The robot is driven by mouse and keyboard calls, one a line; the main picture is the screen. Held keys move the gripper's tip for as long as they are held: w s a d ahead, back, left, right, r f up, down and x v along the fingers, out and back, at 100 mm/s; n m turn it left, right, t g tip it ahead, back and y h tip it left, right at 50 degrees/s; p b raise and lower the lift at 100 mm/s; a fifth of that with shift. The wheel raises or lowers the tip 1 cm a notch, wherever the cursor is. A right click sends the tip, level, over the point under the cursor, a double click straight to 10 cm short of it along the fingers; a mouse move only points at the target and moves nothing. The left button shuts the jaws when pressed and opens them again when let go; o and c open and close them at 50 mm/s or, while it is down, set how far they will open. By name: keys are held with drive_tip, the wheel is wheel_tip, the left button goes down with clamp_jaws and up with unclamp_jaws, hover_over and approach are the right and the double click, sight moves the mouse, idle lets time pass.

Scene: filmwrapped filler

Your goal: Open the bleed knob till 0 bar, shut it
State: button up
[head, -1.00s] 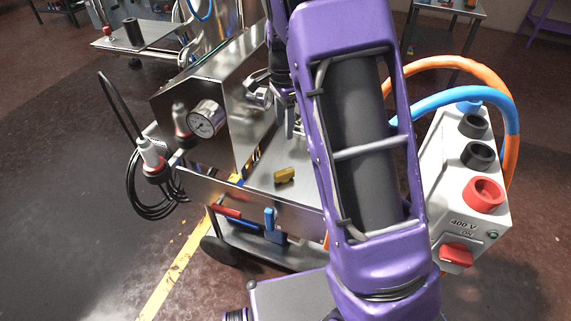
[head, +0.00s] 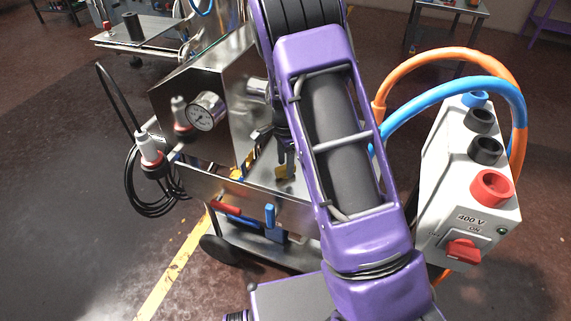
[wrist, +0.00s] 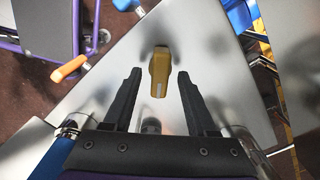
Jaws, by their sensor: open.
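The bleed knob looks like the yellow bar-shaped handle (head: 281,173) on the steel top of the machine; in the head view my gripper partly covers it. In the wrist view the knob (wrist: 160,72) lies lengthwise between the lines of the two fingers. My gripper (head: 285,156) is open, its fingertips close above the knob with one on each side. The wrist view shows the dark fingers (wrist: 159,74) apart with gaps to the knob; I see no contact. A round pressure gauge (head: 207,111) faces out from the steel housing; its reading is too small to tell.
Red and blue handles (head: 270,214) sit at the machine's front edge. A 400 V box (head: 452,205) with orange and blue hoses stands right of my arm. A black cable coil (head: 150,190) hangs at the left. The floor at the lower left is clear.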

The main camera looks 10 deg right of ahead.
clamp_jaws()
idle(0.3)
drive_tip(key=shift+n, duration=0.3)
drive_tip(key=n, duration=0.3)
drive_tip(key=shift+n, duration=0.3)
drive_tip(key=n, duration=0.4)
drive_tip(key=shift+n, duration=0.3)
drive_tip(key=n, duration=0.4)
drive_tip(key=shift+n, duration=2.5)
